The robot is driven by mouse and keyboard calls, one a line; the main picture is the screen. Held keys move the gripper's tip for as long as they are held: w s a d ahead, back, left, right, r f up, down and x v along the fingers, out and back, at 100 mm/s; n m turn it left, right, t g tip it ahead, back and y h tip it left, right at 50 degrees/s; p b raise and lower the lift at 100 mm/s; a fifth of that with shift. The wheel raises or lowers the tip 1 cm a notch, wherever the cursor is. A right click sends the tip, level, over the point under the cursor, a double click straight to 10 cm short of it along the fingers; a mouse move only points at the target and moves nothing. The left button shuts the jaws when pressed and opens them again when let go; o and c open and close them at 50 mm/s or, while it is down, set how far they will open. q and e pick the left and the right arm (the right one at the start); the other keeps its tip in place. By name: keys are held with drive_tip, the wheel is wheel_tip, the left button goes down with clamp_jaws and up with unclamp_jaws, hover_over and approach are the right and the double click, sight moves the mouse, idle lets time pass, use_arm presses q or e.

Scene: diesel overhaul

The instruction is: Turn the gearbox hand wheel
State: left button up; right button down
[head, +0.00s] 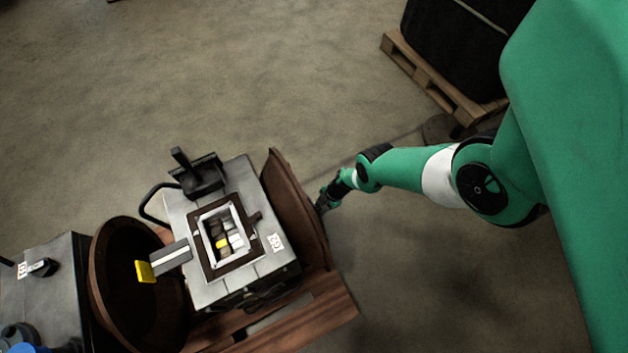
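The gearbox is a grey box (185,225) on a brown wooden base (325,312), with a framed opening on top showing grey, white and yellow parts inside. A large brown disc (290,205), seen nearly edge-on, stands against its right side. A brown round bowl-like part (105,265) stands at its left. I cannot tell for certain which part is the hand wheel. My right gripper (321,207) is at the right side of the disc, close to its edge; whether it touches is unclear. Its fingers are too small and dark to read. My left gripper is not in view.
A grey bar with a yellow end (146,271) juts from the gearbox's left side. A black fixture (203,178) rises at its back. A grey cabinet (55,290) stands at lower left. A pallet (440,85) with a black load is at upper right. The floor between is clear.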

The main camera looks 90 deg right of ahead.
idle(0.4)
drive_tip(key=c, duration=0.6)
unclamp_jaws()
drive_tip(key=shift+w, duration=0.15)
drive_tip(key=shift+c, duration=0.2)
drive_tip(key=p+v, duration=1)
drive_tip(key=v, duration=0.1)
drive_tip(key=shift+r+p, duration=0.3)
drive_tip(key=shift+p, duration=0.1)
drive_tip(key=shift+d, duration=0.1)
